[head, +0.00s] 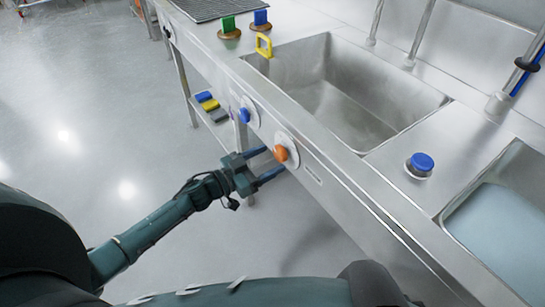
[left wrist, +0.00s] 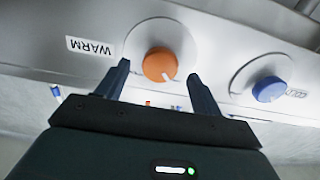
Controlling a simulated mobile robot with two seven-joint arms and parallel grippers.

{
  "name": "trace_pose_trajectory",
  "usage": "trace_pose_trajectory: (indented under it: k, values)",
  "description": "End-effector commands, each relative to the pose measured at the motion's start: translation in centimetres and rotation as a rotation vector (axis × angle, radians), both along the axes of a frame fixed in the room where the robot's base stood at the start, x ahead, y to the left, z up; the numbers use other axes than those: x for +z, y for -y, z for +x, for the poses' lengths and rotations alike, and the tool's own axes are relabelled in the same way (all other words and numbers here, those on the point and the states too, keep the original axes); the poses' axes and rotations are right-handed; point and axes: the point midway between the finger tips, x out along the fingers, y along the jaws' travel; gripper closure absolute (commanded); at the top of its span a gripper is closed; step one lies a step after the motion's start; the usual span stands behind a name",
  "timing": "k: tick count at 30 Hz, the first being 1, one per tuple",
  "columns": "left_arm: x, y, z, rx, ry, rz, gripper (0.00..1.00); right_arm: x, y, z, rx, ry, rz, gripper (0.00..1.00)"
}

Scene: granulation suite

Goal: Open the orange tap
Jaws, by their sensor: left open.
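The orange tap (head: 281,153) is a round knob on a white disc on the front face of the steel sink counter. In the left wrist view the orange tap (left wrist: 160,65) has a pale mark at its lower right edge, beside a "WARM" label (left wrist: 90,46). My left gripper (head: 267,164) is open just in front of the orange tap. In the left wrist view my left gripper (left wrist: 158,82) has its fingers apart, one on each side below the knob, with nothing held. Contact with the knob cannot be told. My right gripper is not in view.
A blue knob (head: 244,115) sits beside the orange one on the same panel, also in the left wrist view (left wrist: 269,89). A sink basin (head: 350,130) lies behind the panel. A blue-capped knob (head: 422,163) stands on the counter. The floor at left is clear.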

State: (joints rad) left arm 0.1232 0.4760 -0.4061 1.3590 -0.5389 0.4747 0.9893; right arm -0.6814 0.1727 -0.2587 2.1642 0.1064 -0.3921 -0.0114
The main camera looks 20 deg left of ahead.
Motion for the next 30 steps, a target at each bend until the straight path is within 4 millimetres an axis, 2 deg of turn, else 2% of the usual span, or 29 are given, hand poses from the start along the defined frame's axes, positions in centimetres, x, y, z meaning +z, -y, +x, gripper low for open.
trace_pose_trajectory:
  k: [6, 15, 30]
  values:
    - [0.0, 1.2, 1.5, 0.001, 0.001, 0.001, 0.33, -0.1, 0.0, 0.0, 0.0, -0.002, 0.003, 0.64]
    - [0.0, 1.3, 1.7, 0.001, -0.001, 0.001, 0.33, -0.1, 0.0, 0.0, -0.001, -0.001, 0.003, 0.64]
    - [0.0, 1.3, 1.7, 0.001, -0.001, 0.001, 0.73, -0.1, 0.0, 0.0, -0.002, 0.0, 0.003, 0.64]
